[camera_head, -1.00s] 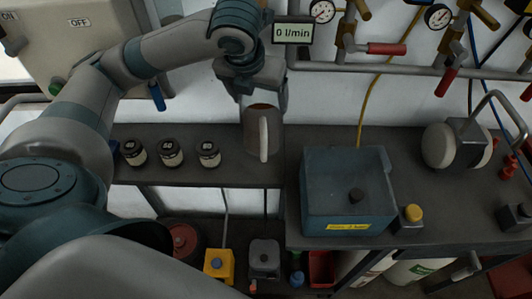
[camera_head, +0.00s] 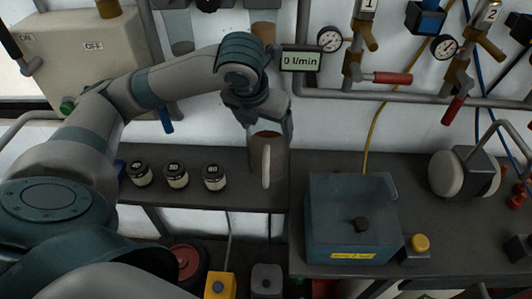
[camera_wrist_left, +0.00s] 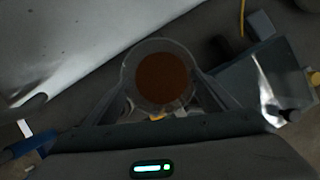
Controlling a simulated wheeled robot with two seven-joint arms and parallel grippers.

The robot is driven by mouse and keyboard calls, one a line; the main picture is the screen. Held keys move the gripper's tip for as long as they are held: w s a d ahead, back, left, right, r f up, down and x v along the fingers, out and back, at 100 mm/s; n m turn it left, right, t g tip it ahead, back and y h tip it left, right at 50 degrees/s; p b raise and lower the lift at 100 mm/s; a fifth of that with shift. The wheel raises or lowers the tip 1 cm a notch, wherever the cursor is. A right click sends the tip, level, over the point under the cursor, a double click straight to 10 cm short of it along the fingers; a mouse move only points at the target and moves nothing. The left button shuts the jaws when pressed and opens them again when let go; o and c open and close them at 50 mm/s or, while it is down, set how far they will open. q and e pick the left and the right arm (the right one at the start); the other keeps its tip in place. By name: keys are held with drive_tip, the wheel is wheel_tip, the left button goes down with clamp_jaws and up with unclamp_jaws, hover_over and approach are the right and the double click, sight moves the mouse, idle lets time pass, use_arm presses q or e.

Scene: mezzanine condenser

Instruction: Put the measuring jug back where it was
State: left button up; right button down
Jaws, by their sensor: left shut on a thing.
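The measuring jug (camera_head: 264,160) is a grey, see-through vessel with a pale handle facing me and brown contents. It is upright at the right end of the lower shelf (camera_head: 228,194), by the wall. I cannot tell whether its base touches the shelf. My left gripper (camera_head: 268,134) is shut on the jug near its rim, from above and behind. In the left wrist view the jug (camera_wrist_left: 161,80) sits between the two fingers, its round mouth showing the brown contents. My right gripper is not in view.
Several small dark-lidded jars, one of them here (camera_head: 213,177), stand left of the jug. A blue-grey box (camera_head: 350,220) stands close on its right on the bench. A flow display (camera_head: 301,58) and pipes with gauges are above.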

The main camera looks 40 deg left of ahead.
use_arm(q)
drive_tip(key=shift+f, duration=1.75)
drive_tip(key=shift+f+p, duration=0.45)
drive_tip(key=shift+f, duration=1.65)
drive_tip(key=o, duration=2.1)
drive_tip(key=shift+f, duration=0.1)
drive_tip(key=shift+c, duration=0.2)
